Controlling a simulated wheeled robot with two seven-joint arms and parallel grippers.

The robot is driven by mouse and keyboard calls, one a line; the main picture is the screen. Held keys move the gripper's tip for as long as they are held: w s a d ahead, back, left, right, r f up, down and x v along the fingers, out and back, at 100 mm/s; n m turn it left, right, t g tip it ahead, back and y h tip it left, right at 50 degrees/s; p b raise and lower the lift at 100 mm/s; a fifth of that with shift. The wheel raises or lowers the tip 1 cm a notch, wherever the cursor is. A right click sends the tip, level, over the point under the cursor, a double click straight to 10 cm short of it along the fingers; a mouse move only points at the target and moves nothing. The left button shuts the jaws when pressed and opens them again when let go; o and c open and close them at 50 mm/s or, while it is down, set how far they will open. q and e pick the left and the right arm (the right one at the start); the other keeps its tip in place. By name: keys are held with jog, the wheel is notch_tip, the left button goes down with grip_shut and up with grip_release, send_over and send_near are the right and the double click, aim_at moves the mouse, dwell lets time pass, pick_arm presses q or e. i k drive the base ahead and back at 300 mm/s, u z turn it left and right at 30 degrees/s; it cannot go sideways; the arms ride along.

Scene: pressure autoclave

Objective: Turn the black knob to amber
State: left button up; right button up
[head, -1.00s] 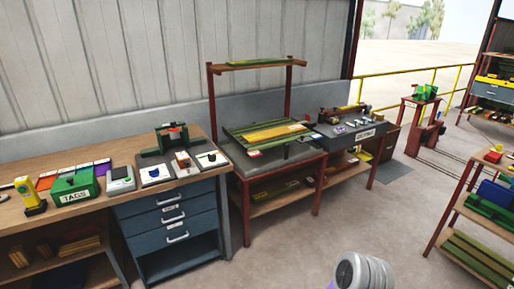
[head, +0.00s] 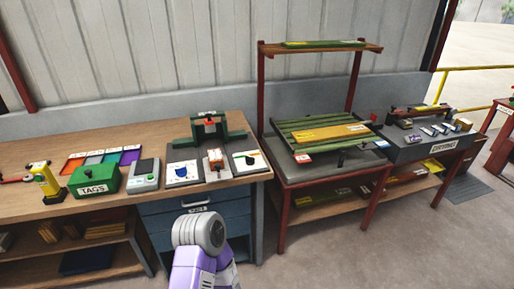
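Two white panels with knobs stand on the wooden workbench in the head view. The right panel (head: 244,162) carries a small dark knob (head: 250,158) that looks black. The left panel (head: 184,174) carries another dark, bluish knob (head: 182,171). The markings around the knobs are too small to read, so I cannot tell where either one points. A purple and grey link of my own arm rises from the bottom, in front of the drawers and below the panels. Neither of my grippers shows.
Between the panels is a block with an orange-red part (head: 215,159), with a green stand (head: 208,130) behind. A grey device (head: 146,175), a green TAGS box (head: 95,177) and a yellow tool (head: 45,182) stand left. A slatted table (head: 320,135) stands right.

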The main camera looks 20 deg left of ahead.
aim_at(250, 162)
jog(key=u, duration=0.65)
jog(key=i, duration=0.85)
jog(key=u, duration=0.9)
